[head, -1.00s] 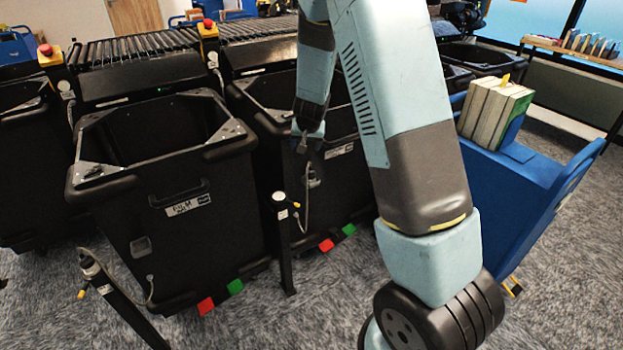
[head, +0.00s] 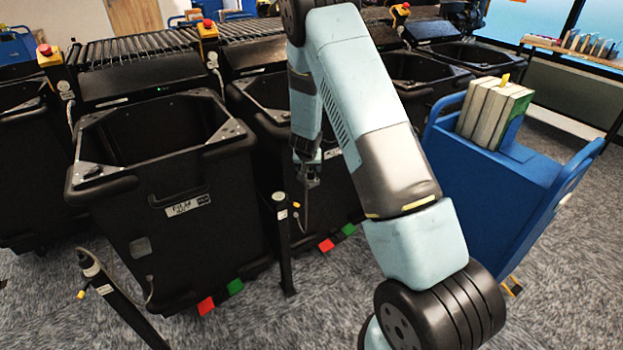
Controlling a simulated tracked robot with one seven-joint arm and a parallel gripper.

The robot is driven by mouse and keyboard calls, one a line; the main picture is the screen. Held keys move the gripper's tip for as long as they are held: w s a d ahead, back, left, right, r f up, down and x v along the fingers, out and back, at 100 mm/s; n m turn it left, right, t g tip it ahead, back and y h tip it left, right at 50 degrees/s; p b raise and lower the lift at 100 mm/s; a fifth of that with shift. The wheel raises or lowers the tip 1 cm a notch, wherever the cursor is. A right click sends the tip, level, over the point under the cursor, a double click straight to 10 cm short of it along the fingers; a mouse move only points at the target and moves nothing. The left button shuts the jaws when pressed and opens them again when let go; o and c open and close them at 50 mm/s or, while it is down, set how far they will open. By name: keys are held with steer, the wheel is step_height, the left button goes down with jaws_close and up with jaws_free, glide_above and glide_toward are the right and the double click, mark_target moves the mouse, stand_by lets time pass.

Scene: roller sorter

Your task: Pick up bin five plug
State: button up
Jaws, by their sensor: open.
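My gripper (head: 308,182) is open and points down in front of the second black bin (head: 268,165), right of the nearest bin. A dark cable (head: 305,218) rises from a short black post (head: 282,240) to just under my gripper. The plug at the cable's upper end is hidden by or merged with my dark fingers, so I cannot tell whether they surround it or touch it. No bin number is readable, so I cannot confirm which bin is five.
The nearest black bin (head: 165,225) stands open-topped at left, with another post (head: 120,300) before it. A blue cart (head: 500,190) carrying books (head: 494,112) stands at right. Roller conveyors (head: 135,48) run behind the bins. Grey carpet is free in front.

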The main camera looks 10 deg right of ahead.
mark_target(310, 172)
steer(key=shift+d+x, duration=0.2)
steer(key=shift+x, duration=1.3)
steer(key=shift+d+x, duration=0.2)
steer(key=shift+x, duration=1.3)
steer(key=shift+s, duration=0.2)
steer(key=c, duration=1.3)
steer(key=shift+a+r, duration=0.1)
steer(key=shift+r, duration=0.2)
step_height(310, 172, up, 2)
steer(key=shift+r, duration=0.2)
steer(key=s+r, duration=0.3)
steer(key=s, duration=0.1)
steer(key=s+a+r, duration=0.1)
steer(key=s+r, duration=0.2)
steer(key=s, duration=0.2)
steer(key=s+r, duration=0.4)
steer(key=s, duration=0.1)
steer(key=shift+a, duration=0.25)
